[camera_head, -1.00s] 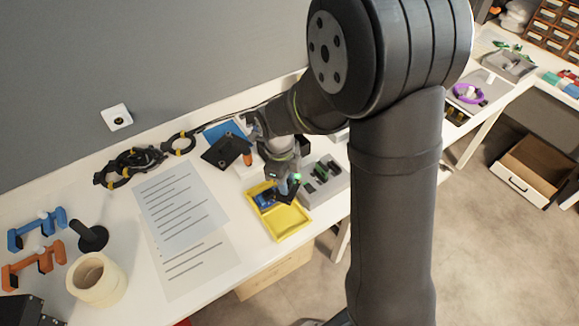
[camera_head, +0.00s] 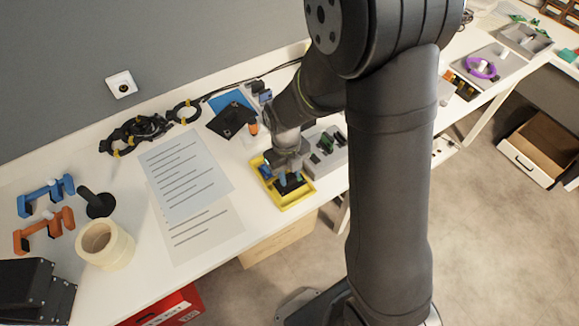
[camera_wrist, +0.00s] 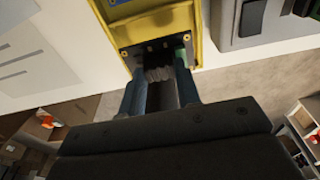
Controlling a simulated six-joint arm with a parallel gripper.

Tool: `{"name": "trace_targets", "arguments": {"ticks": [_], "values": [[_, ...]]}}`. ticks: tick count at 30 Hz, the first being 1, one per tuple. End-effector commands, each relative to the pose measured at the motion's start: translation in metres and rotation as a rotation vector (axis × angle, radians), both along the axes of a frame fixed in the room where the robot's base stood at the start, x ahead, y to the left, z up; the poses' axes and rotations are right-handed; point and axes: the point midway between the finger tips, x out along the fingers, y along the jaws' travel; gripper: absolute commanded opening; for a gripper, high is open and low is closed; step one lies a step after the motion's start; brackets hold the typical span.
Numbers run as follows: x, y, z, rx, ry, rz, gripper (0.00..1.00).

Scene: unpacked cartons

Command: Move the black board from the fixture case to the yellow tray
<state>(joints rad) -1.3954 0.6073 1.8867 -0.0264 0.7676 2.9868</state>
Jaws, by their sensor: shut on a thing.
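The black board (camera_head: 293,184) shows as a dark piece under my gripper (camera_head: 284,176) in the head view. It is over or inside the yellow tray (camera_head: 309,193); I cannot tell whether it touches the floor. In the wrist view my gripper (camera_wrist: 160,80) is shut on the black board (camera_wrist: 133,56), with the yellow tray (camera_wrist: 190,18) around it. The grey fixture case (camera_head: 338,158) stands just right of the tray, with dark and green parts in it; its corner also shows in the wrist view (camera_wrist: 226,35).
A blue part (camera_head: 266,171) lies in the tray's left end. Paper sheets (camera_head: 185,180) lie left of the tray. A black plate (camera_head: 231,119) and an orange-handled tool (camera_head: 253,128) are behind it. A tape roll (camera_head: 105,245) and clamps stand far left.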

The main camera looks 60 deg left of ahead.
Motion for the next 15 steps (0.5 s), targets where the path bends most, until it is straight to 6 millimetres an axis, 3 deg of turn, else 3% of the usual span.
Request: {"name": "trace_targets", "arguments": {"ticks": [2,15], "values": [[-0.0001,-0.0005,-0.0088,-0.002,0.000,0.000,0.05],[0.0000,-0.0002,-0.0127,-0.001,0.000,0.001,0.05]]}}
